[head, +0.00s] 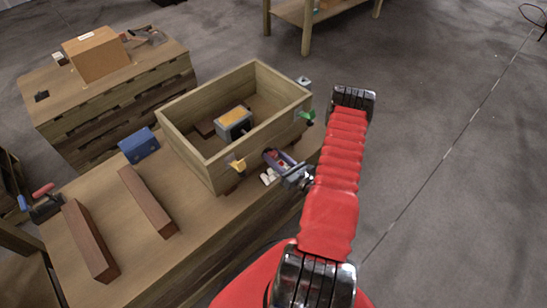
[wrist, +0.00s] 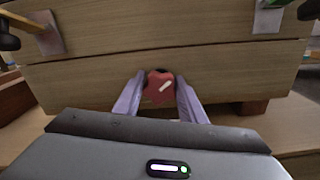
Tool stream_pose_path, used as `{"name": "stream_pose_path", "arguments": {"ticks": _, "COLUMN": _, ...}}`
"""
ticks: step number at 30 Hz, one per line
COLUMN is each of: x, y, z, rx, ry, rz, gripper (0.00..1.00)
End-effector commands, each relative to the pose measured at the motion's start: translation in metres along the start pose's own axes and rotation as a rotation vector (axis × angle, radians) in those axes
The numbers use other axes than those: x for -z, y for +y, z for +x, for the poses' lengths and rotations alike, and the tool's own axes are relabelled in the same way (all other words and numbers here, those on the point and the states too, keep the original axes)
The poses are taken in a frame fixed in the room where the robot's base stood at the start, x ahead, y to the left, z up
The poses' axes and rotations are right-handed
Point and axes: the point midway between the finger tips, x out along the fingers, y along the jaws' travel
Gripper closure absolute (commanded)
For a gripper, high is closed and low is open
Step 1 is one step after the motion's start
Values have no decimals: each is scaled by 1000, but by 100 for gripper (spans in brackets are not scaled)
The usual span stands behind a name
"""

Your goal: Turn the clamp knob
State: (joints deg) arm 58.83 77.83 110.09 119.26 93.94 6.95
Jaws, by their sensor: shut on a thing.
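The clamp knob (wrist: 161,88) is a small red knob with a white mark slanting up to the right, on the front wall of a wooden box (wrist: 100,76). In the wrist view my gripper (wrist: 162,80) has its two pale purple fingers on either side of the knob, shut on it. In the head view my gripper (head: 277,157) is low at the box's near right wall (head: 262,146). The knob is small and partly hidden there. The dark spot above the knob in the wrist view is too small to identify.
A grey device with a yellow top (head: 235,120) sits inside the open box. A yellow piece (head: 237,164) and a green piece (head: 306,115) stick out from the wall on either side of my gripper. Brown bars (head: 148,200) and a blue block (head: 139,145) lie on the bench.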

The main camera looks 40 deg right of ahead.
Motion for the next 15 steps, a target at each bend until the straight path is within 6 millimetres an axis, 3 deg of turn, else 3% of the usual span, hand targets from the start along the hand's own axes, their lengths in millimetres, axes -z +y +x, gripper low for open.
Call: {"name": "stream_pose_path", "arguments": {"ticks": 15, "x": 3, "y": -2, "z": -1, "rx": 4, "ry": 5, "rz": 418, "gripper": 85}}
